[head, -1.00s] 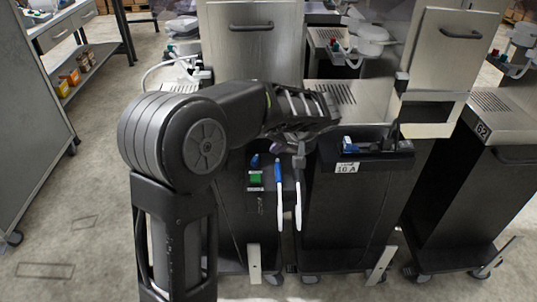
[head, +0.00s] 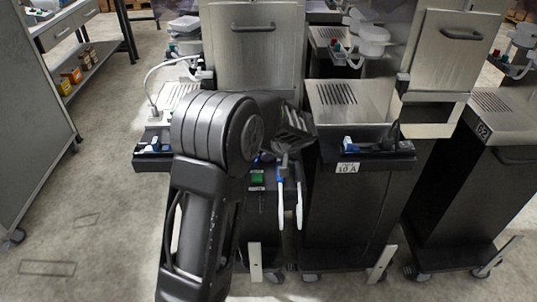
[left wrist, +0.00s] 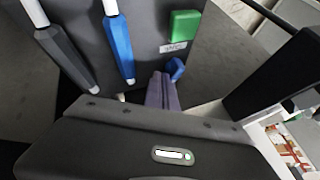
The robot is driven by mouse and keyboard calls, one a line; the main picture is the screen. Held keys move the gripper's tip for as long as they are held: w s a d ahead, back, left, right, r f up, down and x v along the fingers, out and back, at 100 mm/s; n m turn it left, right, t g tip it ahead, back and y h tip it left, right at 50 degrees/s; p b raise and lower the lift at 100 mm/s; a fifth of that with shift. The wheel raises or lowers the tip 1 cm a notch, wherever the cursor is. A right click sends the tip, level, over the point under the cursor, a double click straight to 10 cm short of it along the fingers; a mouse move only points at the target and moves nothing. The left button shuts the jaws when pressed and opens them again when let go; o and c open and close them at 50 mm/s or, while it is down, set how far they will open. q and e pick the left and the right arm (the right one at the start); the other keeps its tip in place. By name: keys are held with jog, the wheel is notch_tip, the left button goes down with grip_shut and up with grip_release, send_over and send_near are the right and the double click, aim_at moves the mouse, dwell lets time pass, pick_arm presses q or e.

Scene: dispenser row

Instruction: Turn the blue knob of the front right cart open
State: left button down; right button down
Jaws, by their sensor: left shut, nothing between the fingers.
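The blue knob (left wrist: 177,69) sits on a dark cart front (left wrist: 145,30), beside a green block (left wrist: 184,26), in the left wrist view. In the head view the green block (head: 258,180) shows on the cart left of the one labelled 10 A, with the knob mostly hidden behind my arm and gripper. My left gripper (head: 268,156) is in front of that cart. Its purple-grey fingers (left wrist: 163,91) are shut and empty, with their tips close beside the knob; I cannot tell whether they touch. My right gripper is in neither view.
A blue-handled wand (head: 281,172) and a grey-handled wand (head: 298,170) hang close to the gripper. The 10 A cart's tray (head: 385,153) is to the right, and a cart marked 62 (head: 490,190) stands farther right. The floor at left (head: 100,220) is clear.

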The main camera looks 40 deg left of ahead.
pick_arm(q)
jog(key=shift+w+a+f+n+g+b, duration=0.1)
jog(key=shift+a+f+n+g+b, duration=0.2)
jog(key=shift+n+b, duration=0.4)
jog(key=shift+w+a+r+n+g+y+b, duration=0.1)
jog(key=shift+n+g+y+b, duration=0.05)
jog(key=shift+n+g+b, duration=0.2)
jog(key=shift+w+a+n+g+y+b, duration=0.15)
jog(key=shift+n+g+b, duration=0.15)
jog(key=shift+n, duration=0.15)
jog(key=shift+s+a+r, duration=0.1)
jog(key=shift+a+r, duration=0.1)
jog(key=shift+r, duration=0.05)
